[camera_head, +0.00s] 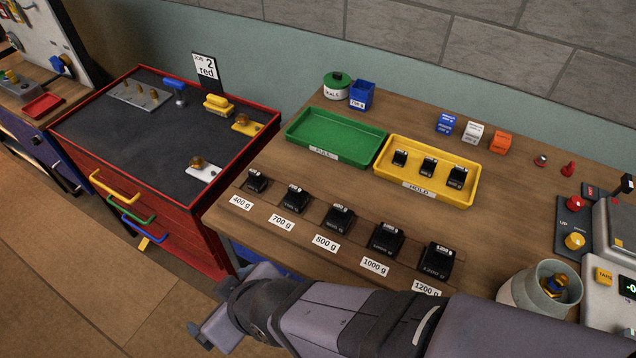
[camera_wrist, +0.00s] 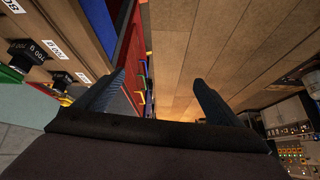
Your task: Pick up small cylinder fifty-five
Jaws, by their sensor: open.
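No cylinder with a readable fifty-five label shows, so I cannot tell which piece it is. Small brass pieces lie in a grey round cup (camera_head: 513,291) at the right front of the wooden bench. Several small brass pegs (camera_head: 140,93) stand on a metal plate on the red cabinet. My gripper (camera_head: 208,330) hangs low in front of the bench, left of its front edge, away from all of these. In the wrist view my gripper (camera_wrist: 155,88) is open, its two fingers wide apart with nothing between them, over the floor.
Black weights with labels from 400 g to 1200 g line the bench's front, including the 800 g one (camera_head: 338,217). A green tray (camera_head: 337,152) is empty; a yellow tray (camera_head: 466,197) holds three black weights. A scale (camera_head: 618,225) stands at the right edge.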

